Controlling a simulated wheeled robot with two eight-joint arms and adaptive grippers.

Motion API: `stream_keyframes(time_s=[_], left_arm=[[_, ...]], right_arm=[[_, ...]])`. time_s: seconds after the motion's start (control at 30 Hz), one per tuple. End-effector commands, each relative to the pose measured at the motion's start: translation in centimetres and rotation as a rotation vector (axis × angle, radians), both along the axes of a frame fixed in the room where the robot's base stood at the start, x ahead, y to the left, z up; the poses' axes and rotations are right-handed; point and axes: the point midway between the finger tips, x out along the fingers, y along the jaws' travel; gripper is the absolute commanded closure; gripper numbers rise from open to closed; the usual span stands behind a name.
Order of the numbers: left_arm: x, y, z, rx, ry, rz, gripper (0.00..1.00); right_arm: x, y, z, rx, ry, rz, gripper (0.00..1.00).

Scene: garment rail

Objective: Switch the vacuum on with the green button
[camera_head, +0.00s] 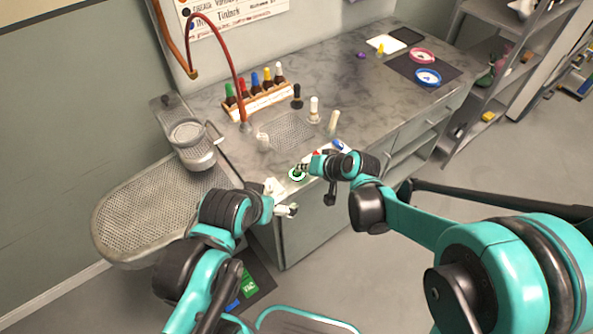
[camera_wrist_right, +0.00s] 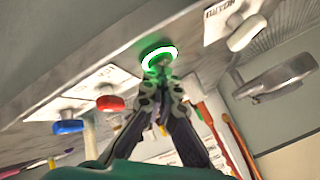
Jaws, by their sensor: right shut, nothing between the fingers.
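The green button (camera_head: 297,175) sits near the front edge of the worktop, with a bright ring glowing around it. In the right wrist view the green button (camera_wrist_right: 158,60) is just beyond my fingertips. My right gripper (camera_head: 302,168) is shut and empty, its tips at the button; in the wrist view the shut fingers (camera_wrist_right: 161,84) appear to touch it or nearly so. How far the button is pressed cannot be told. My left gripper (camera_head: 287,211) is low at the worktop's front left corner, apart from the button; its jaws are too small to read.
A red knob (camera_wrist_right: 110,103) and a blue knob (camera_wrist_right: 68,126) sit beside the button. A white knob (camera_wrist_right: 246,33) is on its other side. Behind stand a rack of bottles (camera_head: 258,103) and a mesh plate (camera_head: 290,130). A mesh ironing board (camera_head: 150,215) is at left.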

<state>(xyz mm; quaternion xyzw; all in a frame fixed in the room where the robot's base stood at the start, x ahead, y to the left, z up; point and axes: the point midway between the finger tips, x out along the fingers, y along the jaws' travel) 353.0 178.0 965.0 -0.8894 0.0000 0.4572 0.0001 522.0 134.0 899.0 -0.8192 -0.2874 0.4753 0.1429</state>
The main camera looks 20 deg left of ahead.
Motion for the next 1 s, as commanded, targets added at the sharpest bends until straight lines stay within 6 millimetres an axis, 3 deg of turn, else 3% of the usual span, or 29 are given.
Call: stream_keyframes(time_s=[0.57,1.0], left_arm=[[0.0,0.0,-0.9,0.0,0.0,0.0,0.0],[0.0,0.0,-0.6,0.0,0.0,0.0,0.0]], right_arm=[[0.0,0.0,-1.1,-0.002,0.001,0.001,1.0],[-0.2,0.1,-0.8,-0.006,0.003,0.005,1.0]])
